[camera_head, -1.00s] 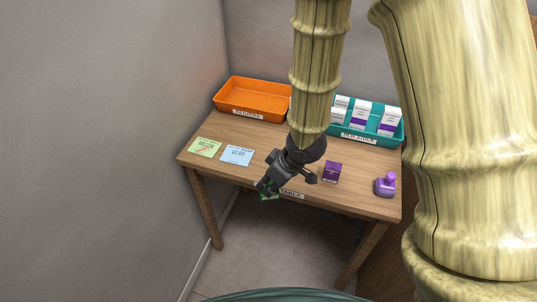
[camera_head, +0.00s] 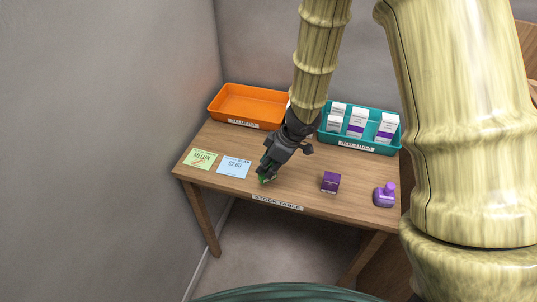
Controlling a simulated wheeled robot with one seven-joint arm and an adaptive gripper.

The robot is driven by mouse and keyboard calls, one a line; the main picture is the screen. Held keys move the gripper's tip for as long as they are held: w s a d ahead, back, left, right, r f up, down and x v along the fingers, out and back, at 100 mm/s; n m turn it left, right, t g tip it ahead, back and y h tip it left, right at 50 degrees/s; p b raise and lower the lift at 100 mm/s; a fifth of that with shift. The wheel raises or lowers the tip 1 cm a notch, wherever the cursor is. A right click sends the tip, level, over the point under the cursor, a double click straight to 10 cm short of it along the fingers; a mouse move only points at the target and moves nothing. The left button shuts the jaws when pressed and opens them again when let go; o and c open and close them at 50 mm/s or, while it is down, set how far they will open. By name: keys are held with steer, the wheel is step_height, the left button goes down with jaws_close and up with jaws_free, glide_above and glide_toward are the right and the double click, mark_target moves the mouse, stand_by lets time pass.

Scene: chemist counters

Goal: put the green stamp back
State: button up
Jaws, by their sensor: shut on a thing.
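The green stamp (camera_head: 262,179) shows only as a small green patch at the fingertips of my gripper (camera_head: 265,174). My gripper is shut on it, and the fingers and wrist hide most of it. They are over the front middle of the wooden stock table (camera_head: 225,140), right of the blue card. I cannot tell whether the stamp touches the table top. A purple stamp (camera_head: 384,195) stands upright at the table's front right corner.
A green card (camera_head: 200,159) and a blue card (camera_head: 233,168) lie at the left. A dark purple box (camera_head: 330,182) stands right of my gripper. An orange tray (camera_head: 215,108) and a teal tray (camera_head: 345,144) holding several white-and-purple boxes stand at the back.

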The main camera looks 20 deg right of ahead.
steer(key=shift+w+d+f+p, duration=0.35)
steer(key=shift+w+f, duration=0.35)
steer(key=shift+w, duration=0.3)
steer(key=shift+w+d+f+p, duration=0.2)
steer(key=shift+w+d+f, duration=0.15)
steer(key=shift+w+f, duration=0.5)
steer(key=shift+w+d+f+p, duration=0.35)
steer(key=shift+w+f, duration=0.2)
steer(key=shift+w, duration=0.55)
steer(key=shift+s+r, duration=0.1)
steer(key=o, duration=0.8)
steer(key=shift+f, duration=0.2)
